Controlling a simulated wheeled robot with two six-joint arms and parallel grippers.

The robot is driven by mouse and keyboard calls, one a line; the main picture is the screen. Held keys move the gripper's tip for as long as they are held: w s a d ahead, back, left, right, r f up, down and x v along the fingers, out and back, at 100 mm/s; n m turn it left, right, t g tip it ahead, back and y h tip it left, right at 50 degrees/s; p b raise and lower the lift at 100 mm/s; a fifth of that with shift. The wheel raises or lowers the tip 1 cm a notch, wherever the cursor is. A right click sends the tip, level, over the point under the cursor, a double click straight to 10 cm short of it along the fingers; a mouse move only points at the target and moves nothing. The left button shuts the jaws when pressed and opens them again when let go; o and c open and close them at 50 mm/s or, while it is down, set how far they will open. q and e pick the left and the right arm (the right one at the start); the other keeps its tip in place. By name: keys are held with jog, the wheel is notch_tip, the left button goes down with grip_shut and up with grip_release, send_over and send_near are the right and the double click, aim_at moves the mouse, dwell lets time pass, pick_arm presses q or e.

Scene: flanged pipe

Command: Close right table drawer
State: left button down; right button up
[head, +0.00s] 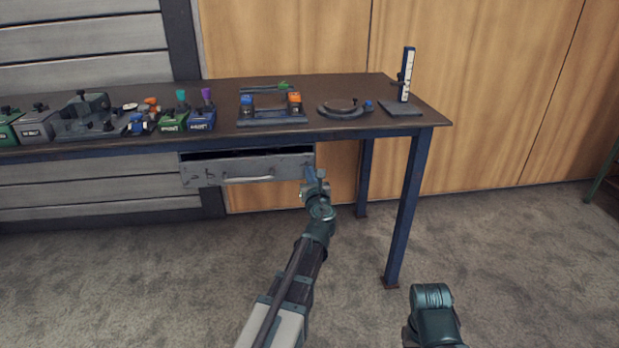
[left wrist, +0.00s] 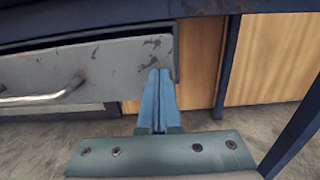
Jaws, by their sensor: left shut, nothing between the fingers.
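The right table drawer (head: 225,171) hangs under the workbench in the head view and stands partly open, with a dark gap above its front. Its grey scuffed front (left wrist: 110,65) and metal handle (left wrist: 45,95) fill the left of the left wrist view. My left gripper (head: 311,174) is at the right end of the drawer front. In the left wrist view its blue fingers (left wrist: 157,78) are together and empty, their tips over the lower right part of the front. I cannot tell whether they touch it. My right gripper is not in view; part of my right arm shows at lower right.
The workbench (head: 345,87) carries boxes, a fixture with blue and orange blocks (head: 272,107), a round gauge (head: 345,109) and an upright scale (head: 406,75). A blue table leg (head: 408,205) stands right of the drawer. The carpet in front is clear.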

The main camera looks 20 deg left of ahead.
aim_at(308, 164)
pick_arm(q)
jog(key=x, duration=0.4)
jog(key=shift+w+a+r, duration=0.1)
jog(key=shift+w+a, duration=0.05)
jog(key=shift+w, duration=0.15)
jog(key=v, duration=1.4)
jog(key=shift+s, duration=0.35)
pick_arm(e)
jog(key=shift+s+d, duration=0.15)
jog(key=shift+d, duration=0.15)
